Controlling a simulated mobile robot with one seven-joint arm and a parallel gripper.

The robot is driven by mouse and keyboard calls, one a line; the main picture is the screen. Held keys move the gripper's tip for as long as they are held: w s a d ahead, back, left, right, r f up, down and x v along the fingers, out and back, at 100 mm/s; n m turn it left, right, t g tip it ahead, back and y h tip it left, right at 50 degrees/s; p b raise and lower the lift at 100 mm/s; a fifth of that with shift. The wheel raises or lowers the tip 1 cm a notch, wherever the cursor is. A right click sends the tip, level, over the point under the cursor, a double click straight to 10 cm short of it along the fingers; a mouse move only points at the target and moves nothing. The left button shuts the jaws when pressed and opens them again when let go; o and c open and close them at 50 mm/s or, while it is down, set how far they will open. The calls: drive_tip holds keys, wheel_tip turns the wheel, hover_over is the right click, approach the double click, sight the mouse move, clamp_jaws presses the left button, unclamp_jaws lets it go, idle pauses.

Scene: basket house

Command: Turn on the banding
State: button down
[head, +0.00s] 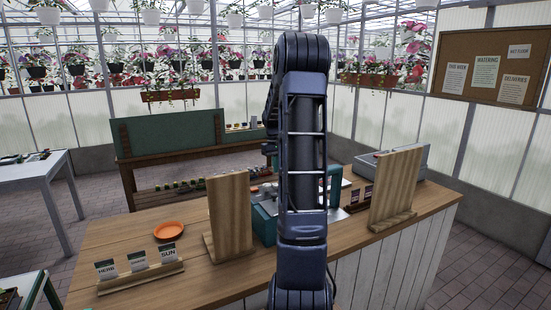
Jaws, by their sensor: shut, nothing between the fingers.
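A teal machine (263,224) with a pale metal top stands on the wooden counter (120,240), between two upright wooden boards. It may be the banding machine. My arm crosses in front of it and hides its middle; another teal part shows just right of my arm. I cannot make out a switch or whether it is running. My arm rises through the middle of the view and folds over at the top. A dark part of it hangs behind on the left, above the machine. The fingers of my gripper are hidden behind the arm.
The left board (230,214) and right board (397,187) flank the machine. An orange plate (168,230) and a card holder (141,277) are on the counter's left. A grey tray (410,161) is at its right end. A green-backed bench (170,135) stands behind.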

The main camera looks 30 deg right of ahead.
sight(275, 185)
drive_tip(key=shift+s+f, duration=0.25)
drive_tip(key=shift+f, duration=1.25)
drive_tip(key=shift+s+f, duration=0.2)
drive_tip(key=shift+f, duration=1.3)
drive_tip(key=shift+s+f+t, duration=0.2)
drive_tip(key=shift+f+t, duration=0.05)
drive_tip(key=shift+t, duration=0.15)
drive_tip(key=shift+w, duration=0.15)
drive_tip(key=shift+w+r, duration=0.15)
drive_tip(key=shift+w, duration=0.6)
wheel_tip(275, 185, up, 14)
drive_tip(key=w, duration=0.2)
